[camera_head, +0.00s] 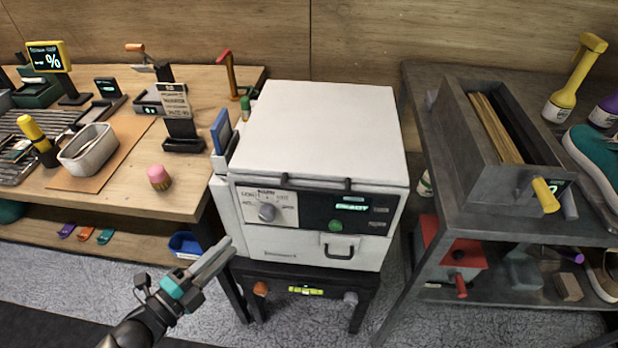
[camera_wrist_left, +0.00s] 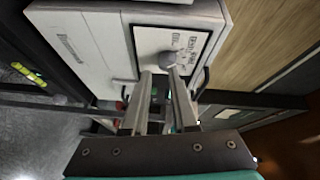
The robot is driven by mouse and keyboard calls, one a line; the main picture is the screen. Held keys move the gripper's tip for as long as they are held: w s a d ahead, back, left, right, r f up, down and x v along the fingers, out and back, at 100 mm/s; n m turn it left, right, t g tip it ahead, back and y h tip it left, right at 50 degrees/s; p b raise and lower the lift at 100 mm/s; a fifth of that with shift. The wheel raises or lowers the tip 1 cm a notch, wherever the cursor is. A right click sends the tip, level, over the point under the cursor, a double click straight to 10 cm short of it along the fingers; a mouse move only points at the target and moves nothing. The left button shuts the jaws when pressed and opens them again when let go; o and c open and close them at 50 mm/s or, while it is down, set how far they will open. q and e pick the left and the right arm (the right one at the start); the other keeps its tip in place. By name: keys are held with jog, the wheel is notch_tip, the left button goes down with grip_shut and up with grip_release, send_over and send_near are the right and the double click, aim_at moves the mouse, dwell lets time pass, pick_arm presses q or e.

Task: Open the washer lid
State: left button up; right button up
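The white washer (camera_head: 305,215) stands on a dark stand in the middle of the head view. Its flat white lid (camera_head: 322,130) lies closed on top, with dark fittings along its front edge. The front panel has a round knob (camera_head: 267,212), a green button and a lit display. A dark handle (camera_head: 340,251) is on the lower front. My left gripper (camera_head: 224,250) is low at the washer's front left, empty, its fingers parted. In the left wrist view the fingers (camera_wrist_left: 161,73) point toward the washer's panel (camera_wrist_left: 180,45). My right gripper is not in view.
A wooden bench (camera_head: 200,170) with a white tub (camera_head: 88,150), a pink-topped item (camera_head: 159,177) and signs is at left. A dark shelf (camera_head: 425,110) with a grey box, bottles and a teal sneaker (camera_head: 596,155) is at right. Space above the lid is clear.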

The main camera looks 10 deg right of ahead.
pick_arm(q)
jog(key=s+d+r+m+g+h, duration=0.3)
jog(key=s+d+r+m+h, duration=0.15)
jog(key=r+m, duration=0.35)
jog(key=shift+n, duration=0.7)
jog(key=x, duration=1.5)
jog(key=shift+w+d+r+p, duration=0.1)
jog(key=shift+w+r+p, duration=0.05)
jog(key=shift+r+p, duration=0.2)
jog(key=shift+c, duration=0.4)
grip_shut()
jog(key=shift+f, duration=0.1)
